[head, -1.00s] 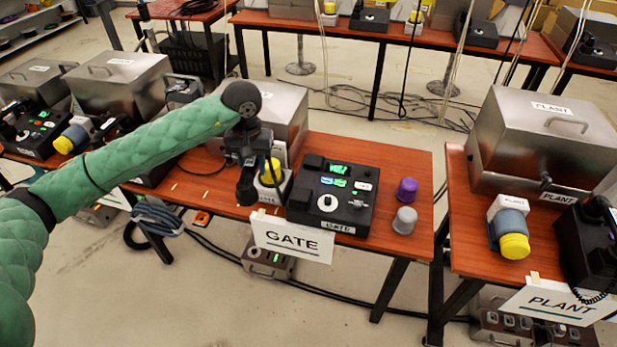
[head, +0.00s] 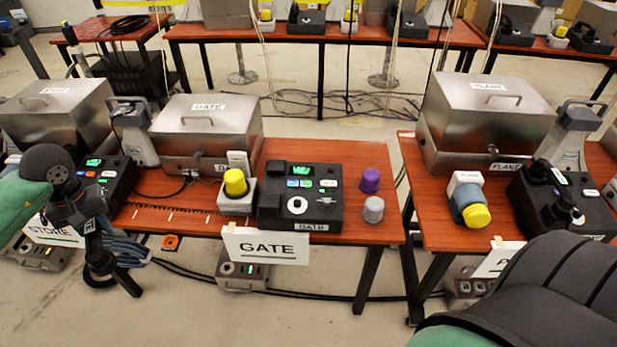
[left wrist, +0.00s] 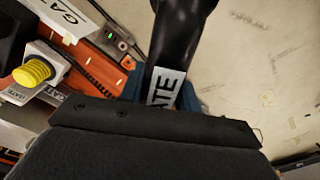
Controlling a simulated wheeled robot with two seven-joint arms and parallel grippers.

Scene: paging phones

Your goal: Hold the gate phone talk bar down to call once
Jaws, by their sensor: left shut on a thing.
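The gate phone (head: 300,195) is a black desk unit with a small green screen and lit keys, on the red-brown table behind the GATE sign (head: 267,246). My left gripper (head: 92,225) is off to the left of it, in front of the table edge. It is shut on a black handset (left wrist: 177,45), whose white label reads "ATE" in the left wrist view. In the head view the handset is small and dark, and I cannot make out its talk bar. My right gripper is out of view.
A yellow-capped device (head: 236,186) stands left of the gate phone; purple (head: 370,180) and grey (head: 373,209) knobs stand right. A metal GATE box (head: 207,135) is behind. The plant phone (head: 562,203) is at right. My dark arm part fills the bottom right.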

